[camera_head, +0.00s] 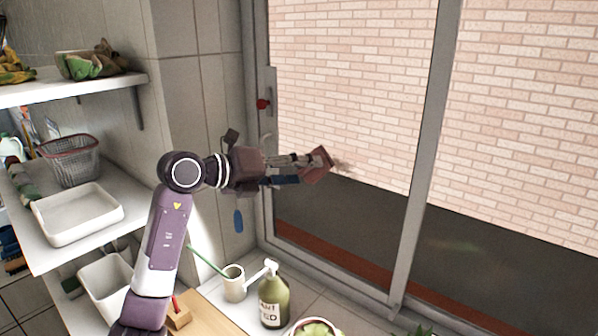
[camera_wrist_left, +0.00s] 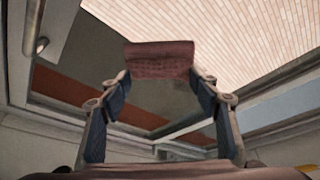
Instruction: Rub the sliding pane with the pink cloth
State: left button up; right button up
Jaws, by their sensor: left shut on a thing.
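My left gripper (camera_head: 300,167) reaches in from the left and is shut on the pink cloth (camera_head: 318,164), a small folded reddish-pink piece. The cloth also shows between the fingertips in the left wrist view (camera_wrist_left: 160,60). The sliding pane (camera_head: 350,120) is the glass in a grey metal frame, with a brick wall behind it. The cloth is in front of the left part of the pane. A faint brownish smudge (camera_head: 342,166) shows just right of the cloth. I cannot tell whether the cloth touches the glass. My right gripper is not in view.
Shelves at left hold a wire basket (camera_head: 70,160) and a white tray (camera_head: 78,213). A red-knobbed latch (camera_head: 263,104) sits on the frame.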

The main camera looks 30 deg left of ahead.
pick_arm(q)
jog(key=shift+d, duration=0.1)
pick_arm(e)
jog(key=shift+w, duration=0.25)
